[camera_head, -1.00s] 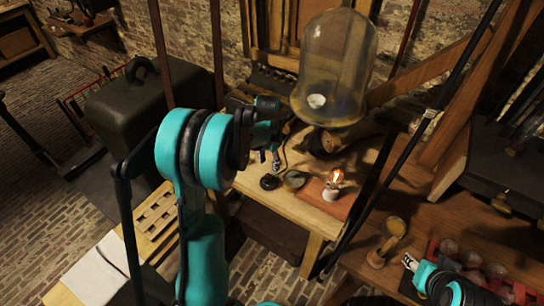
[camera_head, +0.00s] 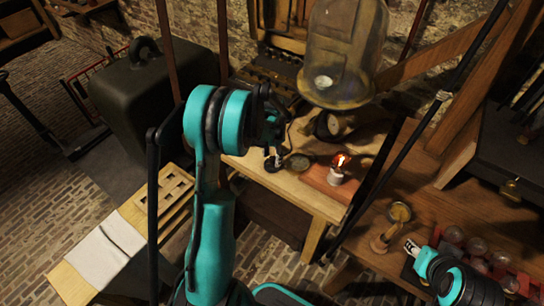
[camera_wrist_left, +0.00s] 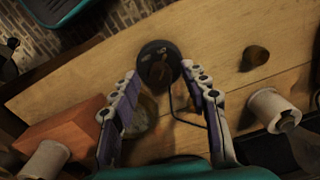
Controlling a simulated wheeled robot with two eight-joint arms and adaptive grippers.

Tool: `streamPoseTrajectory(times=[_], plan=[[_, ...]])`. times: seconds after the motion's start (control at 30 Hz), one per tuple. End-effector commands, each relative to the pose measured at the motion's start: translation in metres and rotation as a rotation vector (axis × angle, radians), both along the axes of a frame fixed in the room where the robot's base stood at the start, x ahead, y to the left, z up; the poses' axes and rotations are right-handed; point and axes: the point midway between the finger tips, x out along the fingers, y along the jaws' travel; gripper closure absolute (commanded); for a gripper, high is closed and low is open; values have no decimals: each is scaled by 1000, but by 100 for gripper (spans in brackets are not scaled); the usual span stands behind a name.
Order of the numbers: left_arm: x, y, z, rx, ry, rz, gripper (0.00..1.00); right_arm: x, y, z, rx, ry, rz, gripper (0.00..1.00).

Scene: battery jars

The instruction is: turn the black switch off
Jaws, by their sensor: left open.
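The black switch (camera_head: 272,166) is a small round black piece on the wooden bench, left of a brass disc (camera_head: 299,162). In the left wrist view the switch (camera_wrist_left: 157,66) lies just beyond and between the fingertips; its lever position is not clear. My left gripper (camera_head: 278,156) is over the switch, pointing down; its two fingers are apart and empty (camera_wrist_left: 160,80). I cannot tell whether it touches the switch.
A large glass bell jar (camera_head: 345,45) stands behind the bulb. A reddish board (camera_head: 325,182) lies under the socket. A thin wire (camera_wrist_left: 180,115) runs between the fingers in the wrist view. A brass-topped stand (camera_head: 399,212) and several glass jars (camera_head: 477,245) are at right.

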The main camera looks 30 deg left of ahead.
Motion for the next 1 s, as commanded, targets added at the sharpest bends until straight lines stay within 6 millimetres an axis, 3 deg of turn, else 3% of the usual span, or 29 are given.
streamPoseTrajectory(times=[0.03, 0.2, 0.67, 1.0], plan=[[0, 0, 0, 0, 0, 0, 60, 0, 0, 0, 0, 0, 0, 60], [0, 0, 0, 0, 0, 0, 100, 0, 0, 0, 0, 0, 0, 60], [0, 0, 0, 0, 0, 72, 100, 0, 0, -2, 0, 0, 0, 60], [0, 0, 0, 0, 0, 336, 100, 0, 0, -9, 0, 0, 0, 60]])
